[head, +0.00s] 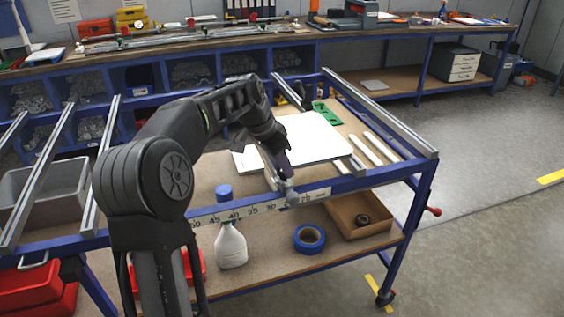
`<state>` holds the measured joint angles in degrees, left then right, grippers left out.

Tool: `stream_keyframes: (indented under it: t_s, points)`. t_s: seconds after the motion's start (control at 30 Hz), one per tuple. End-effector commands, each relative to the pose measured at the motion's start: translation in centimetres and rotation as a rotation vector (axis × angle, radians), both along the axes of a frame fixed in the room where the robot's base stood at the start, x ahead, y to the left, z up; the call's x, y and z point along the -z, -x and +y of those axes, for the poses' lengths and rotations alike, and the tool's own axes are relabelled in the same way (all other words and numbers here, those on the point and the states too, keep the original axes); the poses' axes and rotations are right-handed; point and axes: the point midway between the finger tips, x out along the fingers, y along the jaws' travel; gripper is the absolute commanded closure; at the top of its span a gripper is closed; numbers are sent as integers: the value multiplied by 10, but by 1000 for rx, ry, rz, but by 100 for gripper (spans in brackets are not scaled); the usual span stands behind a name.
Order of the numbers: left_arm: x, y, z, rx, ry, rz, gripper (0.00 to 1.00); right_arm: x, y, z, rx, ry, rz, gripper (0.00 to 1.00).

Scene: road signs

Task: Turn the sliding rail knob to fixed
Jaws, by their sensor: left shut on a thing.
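My left gripper (285,180) reaches over the front edge of the blue-framed work table and points down. It is shut on the small grey sliding rail knob (291,196), which sits at the front rail (345,184) beside the number scale (240,212). The fingers hide part of the knob, so I cannot tell which way it is turned. White sign panels (312,138) lie on the table just behind the gripper. My right gripper is not in view.
Grey metal bars (380,112) cross the table top. The lower shelf holds a white spray bottle (230,245), blue tape (309,239) and a cardboard tray (345,225). A long workbench (200,48) stands behind. The floor at right is clear.

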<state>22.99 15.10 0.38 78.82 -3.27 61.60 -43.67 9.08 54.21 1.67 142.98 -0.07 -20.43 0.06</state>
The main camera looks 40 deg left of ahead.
Motion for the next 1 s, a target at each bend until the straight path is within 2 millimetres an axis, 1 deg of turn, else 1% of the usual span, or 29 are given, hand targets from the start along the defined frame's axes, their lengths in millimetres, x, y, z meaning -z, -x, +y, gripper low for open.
stream_keyframes:
  t_s: [0.2,0.53,0.57,0.8,1.0]
  points:
    - [-1,0,1,34,-1,-1,100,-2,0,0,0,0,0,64]
    - [0,0,1,36,-2,-2,100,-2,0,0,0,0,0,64]
    - [0,0,1,36,-2,-1,64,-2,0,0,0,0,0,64]
    - [0,0,1,36,-1,0,45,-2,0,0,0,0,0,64]
    - [0,0,0,37,0,0,45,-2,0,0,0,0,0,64]
